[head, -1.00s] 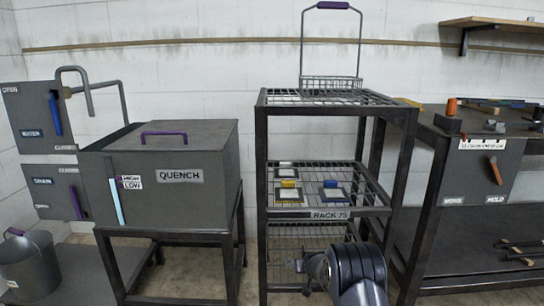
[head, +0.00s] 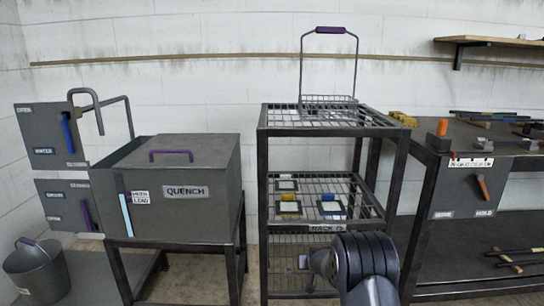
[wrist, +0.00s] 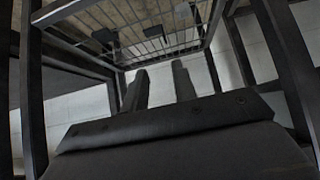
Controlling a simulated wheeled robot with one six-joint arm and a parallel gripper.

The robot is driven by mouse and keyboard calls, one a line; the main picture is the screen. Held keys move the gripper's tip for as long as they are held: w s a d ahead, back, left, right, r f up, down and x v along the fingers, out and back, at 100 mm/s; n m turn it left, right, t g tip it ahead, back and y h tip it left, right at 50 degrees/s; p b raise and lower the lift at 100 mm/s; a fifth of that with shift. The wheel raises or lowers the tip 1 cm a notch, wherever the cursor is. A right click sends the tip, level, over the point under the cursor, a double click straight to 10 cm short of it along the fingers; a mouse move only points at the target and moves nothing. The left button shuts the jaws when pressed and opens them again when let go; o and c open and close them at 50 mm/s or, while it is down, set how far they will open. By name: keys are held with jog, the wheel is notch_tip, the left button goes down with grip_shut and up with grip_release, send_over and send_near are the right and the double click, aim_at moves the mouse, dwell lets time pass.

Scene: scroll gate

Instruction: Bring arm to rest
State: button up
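My arm (head: 362,262) shows at the bottom middle of the head view, folded low in front of the rack. The gripper itself is hidden in that view. In the wrist view my gripper (wrist: 160,88) shows two dark fingers standing apart with a gap between them. Nothing is seen between the fingers. The wire shelf of the rack (wrist: 150,45) lies beyond and above the fingertips in the wrist view. I cannot tell how far the fingers are from the rack.
The rack (head: 262,170) holds a wire basket (head: 328,104) on top and several small framed pieces on its middle shelf. The quench tank (head: 185,192) stands left, a bucket (head: 38,275) at far left. A workbench (head: 440,170) stands close on the right.

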notch_tip(320, 180, up, 13)
jog(key=s+p, duration=0.2)
jog(key=p, duration=0.5)
jog(key=shift+s+d+f+p, duration=0.15)
jog(key=shift+s+d+p, duration=0.15)
jog(key=shift+p, duration=0.1)
jog(key=shift+a, duration=0.1)
